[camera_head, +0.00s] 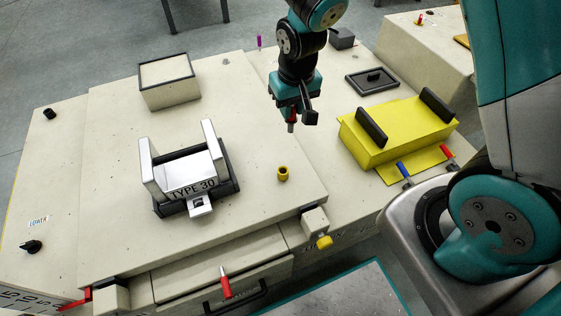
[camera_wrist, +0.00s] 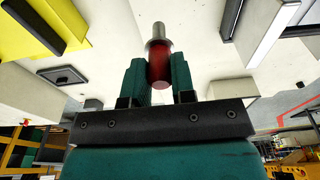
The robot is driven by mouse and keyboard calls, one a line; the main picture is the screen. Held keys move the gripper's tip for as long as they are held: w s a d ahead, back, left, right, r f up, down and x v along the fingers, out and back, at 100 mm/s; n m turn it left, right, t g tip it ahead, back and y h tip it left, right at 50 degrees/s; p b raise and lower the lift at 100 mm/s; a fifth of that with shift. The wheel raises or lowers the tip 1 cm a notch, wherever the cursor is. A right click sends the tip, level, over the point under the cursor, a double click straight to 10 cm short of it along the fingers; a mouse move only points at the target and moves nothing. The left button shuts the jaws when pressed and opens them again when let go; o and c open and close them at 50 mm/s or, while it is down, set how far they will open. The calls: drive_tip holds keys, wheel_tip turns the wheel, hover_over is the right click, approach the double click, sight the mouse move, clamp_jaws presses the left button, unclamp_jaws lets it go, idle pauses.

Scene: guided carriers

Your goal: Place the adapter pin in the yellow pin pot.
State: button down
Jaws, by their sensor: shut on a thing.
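The adapter pin has a red body and a grey metal tip. My gripper (camera_head: 291,112) is shut on the adapter pin (camera_head: 291,127), which hangs tip down above the bench. The wrist view shows the pin (camera_wrist: 158,65) between the two teal fingers of my gripper (camera_wrist: 158,80). The yellow pin pot (camera_head: 283,173) is a small round cup on the bench top, below and slightly left of the pin in the head view. The pin is apart from the pot. I cannot make out the pot in the wrist view.
A grey TYPE 30 fixture (camera_head: 187,176) stands left of the pot. A yellow block with black handles (camera_head: 390,130) stands at the right. A box with a dark rim (camera_head: 168,80) and a black tray (camera_head: 372,81) stand farther back. Bench around the pot is clear.

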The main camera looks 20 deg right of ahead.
drive_tip(key=f+b, duration=0.1)
drive_tip(key=f, duration=0.5)
drive_tip(key=a+f+b, duration=0.1)
drive_tip(key=f, duration=0.4)
drive_tip(key=a+f+b, duration=0.1)
drive_tip(key=f, duration=0.5)
drive_tip(key=shift+s+a+f, duration=0.1)
drive_tip(key=shift+s+f, duration=0.1)
drive_tip(key=shift+f, duration=0.1)
drive_tip(key=shift+f, duration=0.2)
drive_tip(key=c, duration=1)
unclamp_jaws()
drive_tip(key=shift+o, duration=0.2)
drive_tip(key=shift+r, duration=0.15)
